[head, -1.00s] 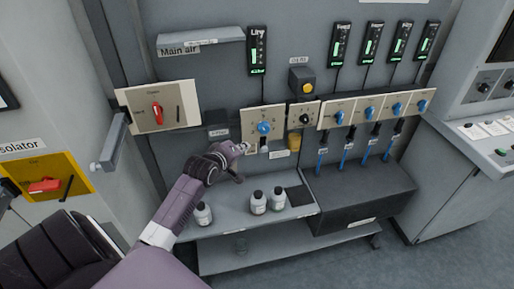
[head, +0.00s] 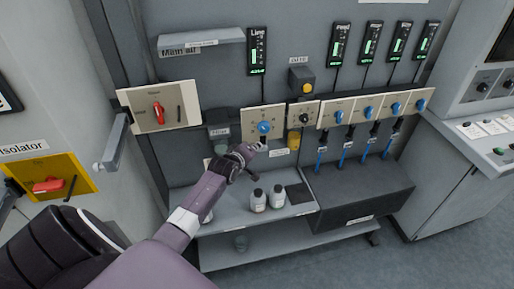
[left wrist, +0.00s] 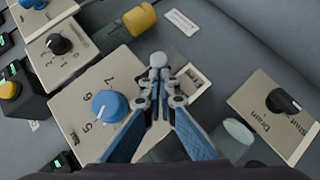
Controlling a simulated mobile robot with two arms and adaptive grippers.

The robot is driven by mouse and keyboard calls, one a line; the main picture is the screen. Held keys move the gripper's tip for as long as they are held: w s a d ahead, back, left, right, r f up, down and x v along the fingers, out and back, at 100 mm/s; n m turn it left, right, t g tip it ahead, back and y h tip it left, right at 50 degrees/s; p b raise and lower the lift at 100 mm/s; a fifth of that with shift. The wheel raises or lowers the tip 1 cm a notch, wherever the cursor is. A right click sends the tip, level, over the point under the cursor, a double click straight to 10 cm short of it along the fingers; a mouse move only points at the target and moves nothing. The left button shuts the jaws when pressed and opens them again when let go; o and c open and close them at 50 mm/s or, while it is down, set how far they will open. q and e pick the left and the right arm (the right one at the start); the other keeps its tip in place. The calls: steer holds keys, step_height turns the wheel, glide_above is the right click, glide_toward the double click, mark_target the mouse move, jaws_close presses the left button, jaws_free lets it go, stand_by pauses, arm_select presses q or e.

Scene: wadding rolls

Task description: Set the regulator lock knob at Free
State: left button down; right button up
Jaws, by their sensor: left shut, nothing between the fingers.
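The regulator panel (head: 283,137) carries a blue knob (head: 264,128) below the Line display. In the left wrist view the blue knob (left wrist: 109,106) has numbers around it. I see no readable "Free" mark, and cannot tell for sure which part is the lock knob. My left gripper (head: 258,147) is shut and empty, just below the blue knob; its fingertips (left wrist: 159,73) are together over or beside that plate. Whether they touch it is unclear. My right gripper is not in view.
A black knob (head: 304,118) is right of the regulator, under a yellow button (head: 307,87). White bottles (head: 258,201) stand on the shelf below. A panel marked Drain and Shut (left wrist: 275,115) lies at the wrist view's right. A red-handled panel (head: 158,112) is to the left.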

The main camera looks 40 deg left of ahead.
arm_select(q)
step_height(320, 180, down, 4)
steer(key=shift+r+b, duration=0.1)
steer(key=shift+b, duration=1.05)
